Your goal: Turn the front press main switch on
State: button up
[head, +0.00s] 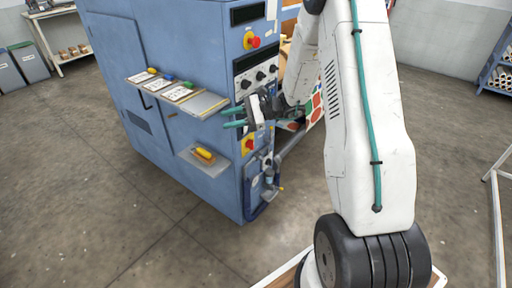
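The blue press cabinet (165,60) stands left of centre, with its control face toward the right. On that face a red knob on a yellow plate (249,145) sits low, below my gripper. A second red control on yellow (251,41) sits near the top. I cannot tell for sure which is the main switch, or its on/off position. My gripper (233,117) has teal fingers, spread apart with nothing seen between them. It is in front of the control face, between the two red controls. The gripper and its wrist hide part of the panel.
A shelf with cards and coloured markers (207,104) and a lower ledge with a yellow-handled tool (204,153) stick out from the cabinet. Black knobs (260,76) line the panel. A hose (264,204) hangs below. The floor in front is clear.

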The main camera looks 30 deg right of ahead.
jog(key=w+d+f+m+t+h, duration=0.35)
jog(key=d+f+m+t, duration=0.4)
jog(key=d+f, duration=0.5)
jog(key=m+t+h, duration=0.3)
jog(key=m+h, duration=0.2)
jog(key=m, duration=0.2)
send_near(253, 145)
jog(key=w, duration=0.2)
jog(key=shift+n, duration=0.25)
jog(key=x, duration=0.6)
jog(key=shift+w+a, duration=0.25)
jog(key=shift+w, duration=0.1)
grip_shut()
